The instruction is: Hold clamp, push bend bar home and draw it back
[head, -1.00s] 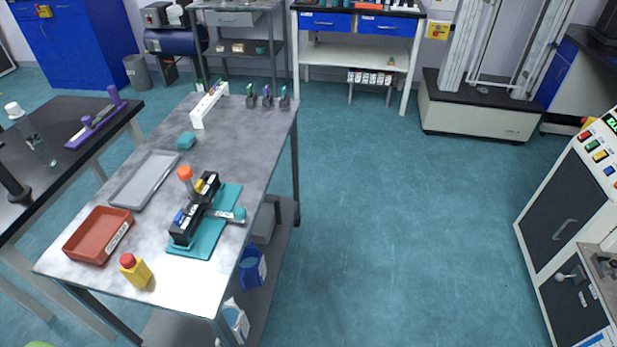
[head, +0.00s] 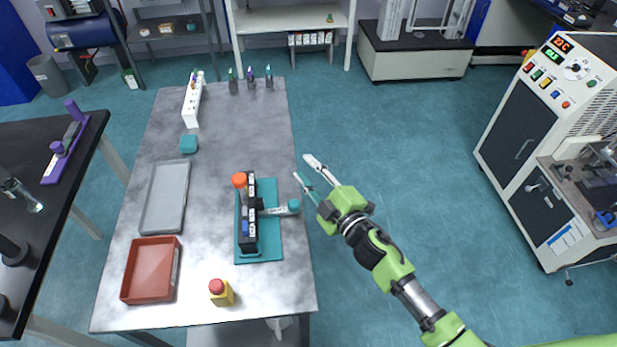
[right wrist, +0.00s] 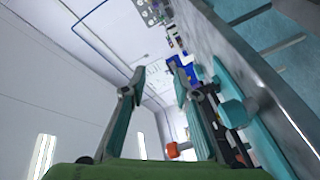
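The bend fixture (head: 247,225), a black block, stands on a teal base plate (head: 269,246) on the grey table. An orange-red knob (head: 239,180) rises at its far end. A bar with a teal round knob (head: 293,207) sticks out from its right side towards the table edge. My right gripper (head: 307,166) is open and empty, beyond the table's right edge, to the right of the bar knob and apart from it. In the right wrist view, the open fingers (right wrist: 157,80) show with the teal knob (right wrist: 236,113) to their right and the orange knob (right wrist: 179,149) low between them. My left gripper is out of view.
A grey tray (head: 165,196), a red tray (head: 150,272) and a yellow block with a red button (head: 221,292) are on the left and front of the table. A teal block (head: 188,144) and a white rack (head: 193,100) are further back. Open floor lies right of the table.

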